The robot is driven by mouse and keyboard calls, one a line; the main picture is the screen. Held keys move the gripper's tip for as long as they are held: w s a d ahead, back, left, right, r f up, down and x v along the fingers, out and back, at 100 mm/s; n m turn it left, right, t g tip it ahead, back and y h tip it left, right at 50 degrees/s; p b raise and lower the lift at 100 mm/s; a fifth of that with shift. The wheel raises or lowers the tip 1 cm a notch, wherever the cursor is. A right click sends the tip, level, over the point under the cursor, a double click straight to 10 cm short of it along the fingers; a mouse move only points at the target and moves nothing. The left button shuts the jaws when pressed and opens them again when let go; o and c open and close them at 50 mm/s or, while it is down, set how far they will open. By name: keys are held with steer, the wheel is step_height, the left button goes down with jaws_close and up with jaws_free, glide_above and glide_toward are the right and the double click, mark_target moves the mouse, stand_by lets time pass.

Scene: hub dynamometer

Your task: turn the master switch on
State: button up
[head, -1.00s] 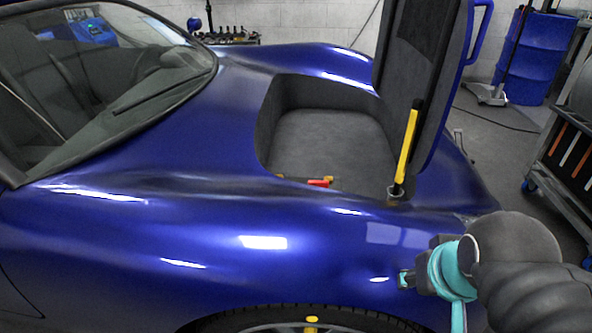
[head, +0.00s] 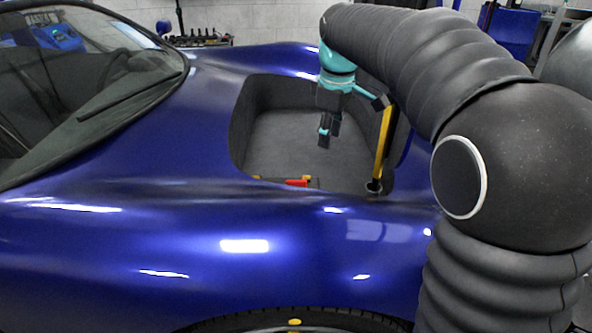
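A small red part (head: 298,183) with yellow bits beside it sits low at the near edge of the open front compartment (head: 285,140) of the blue car. It looks like the master switch, but it is partly hidden by the car's body edge and too small to read its position. My gripper (head: 325,141) points down over the compartment, above and a little right of the red part and apart from it. The fingers look empty, but their gap is too small to judge.
A yellow and black strut (head: 382,145) stands at the compartment's right edge, close to my gripper. My arm hides most of the raised lid. The blue fender (head: 200,220) lies in front, and the windshield (head: 90,90) is at left.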

steer(key=w+a+f+n+g, duration=0.1)
steer(key=w+a+f+n, duration=0.25)
steer(key=w, duration=0.45)
steer(key=n+g, duration=0.1)
steer(key=n, duration=0.2)
glide_above(296, 180)
step_height(296, 180, down, 5)
step_height(296, 180, down, 14)
steer(key=b, duration=0.3)
steer(key=shift+s, duration=0.1)
jaws_close()
